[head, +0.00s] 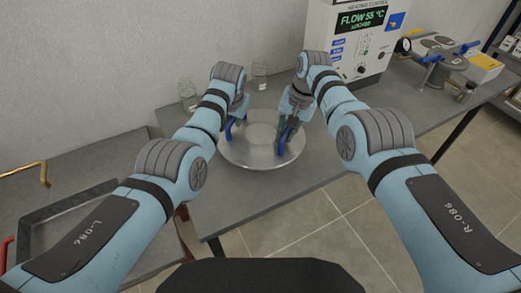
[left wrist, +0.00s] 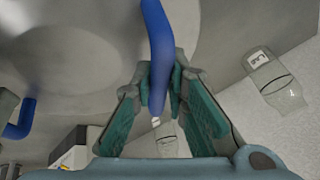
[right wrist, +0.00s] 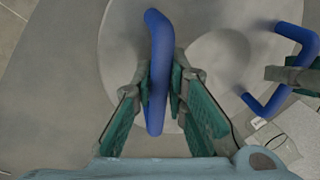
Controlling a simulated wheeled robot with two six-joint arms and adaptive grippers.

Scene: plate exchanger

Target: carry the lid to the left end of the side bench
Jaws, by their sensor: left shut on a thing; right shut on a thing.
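The lid (head: 256,157) is a round, pale metal disc with two blue handles, held roughly level over the grey bench in the head view. My left gripper (head: 233,122) is shut on its left handle, which shows close up in the left wrist view (left wrist: 158,50). My right gripper (head: 288,132) is shut on the right handle, seen in the right wrist view (right wrist: 160,60). The left handle (right wrist: 290,45) also shows there. I cannot tell whether the lid touches the bench. My grippers hide small parts of the lid.
A grey bench (head: 215,205) runs under the lid. Glass bottles (head: 188,95) (head: 260,76) stand behind it. The heating control box (head: 350,45) stands at the back right, with a vessel with blue handles (head: 437,65) beyond. At left, another bench (head: 70,160) carries a grey tray (head: 45,222).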

